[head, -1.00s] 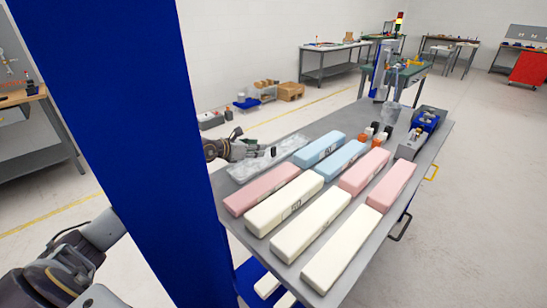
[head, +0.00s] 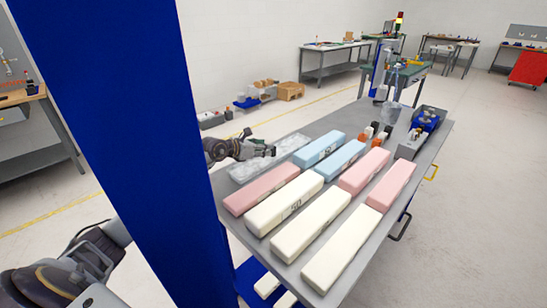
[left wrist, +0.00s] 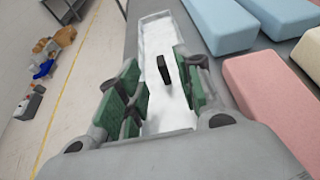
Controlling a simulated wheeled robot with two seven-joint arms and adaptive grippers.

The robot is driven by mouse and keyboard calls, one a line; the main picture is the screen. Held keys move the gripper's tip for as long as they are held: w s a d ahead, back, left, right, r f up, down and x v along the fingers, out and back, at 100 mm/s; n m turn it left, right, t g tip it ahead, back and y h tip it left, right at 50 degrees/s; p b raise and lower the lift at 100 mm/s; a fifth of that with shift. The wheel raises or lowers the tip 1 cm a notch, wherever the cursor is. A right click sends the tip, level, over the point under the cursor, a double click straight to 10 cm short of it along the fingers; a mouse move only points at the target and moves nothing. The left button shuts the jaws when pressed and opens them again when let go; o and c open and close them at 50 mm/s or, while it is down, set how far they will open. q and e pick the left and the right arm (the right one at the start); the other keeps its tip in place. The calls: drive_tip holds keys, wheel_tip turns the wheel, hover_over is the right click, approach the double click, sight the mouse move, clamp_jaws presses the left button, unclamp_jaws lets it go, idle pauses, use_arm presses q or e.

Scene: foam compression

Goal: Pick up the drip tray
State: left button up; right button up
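The drip tray (head: 241,172) appears to be the long, shallow, whitish translucent tray along the left edge of the grey table. It also shows in the left wrist view (left wrist: 158,28), running away beneath the fingers. My left gripper (head: 268,150) is over the tray and hides part of it. In the left wrist view, my left gripper (left wrist: 158,73) is open, with its green-padded fingers apart. A small dark upright piece (left wrist: 163,70) shows between them; I cannot tell whether it belongs to the tray. No contact is clear. My right gripper is out of view.
Pink, cream and blue foam blocks (head: 283,211) lie in rows right of the tray, close beside it. Small bottles (head: 370,132) and a blue device (head: 426,119) stand at the table's far end. A blue column (head: 130,120) blocks part of the left view.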

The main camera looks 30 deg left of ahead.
sight(271, 157)
use_arm(q)
drive_tip(key=shift+w, duration=0.1)
drive_tip(key=shift+x, duration=2.55)
drive_tip(key=shift+f, duration=0.1)
drive_tip(key=shift+c, duration=0.3)
clamp_jaws()
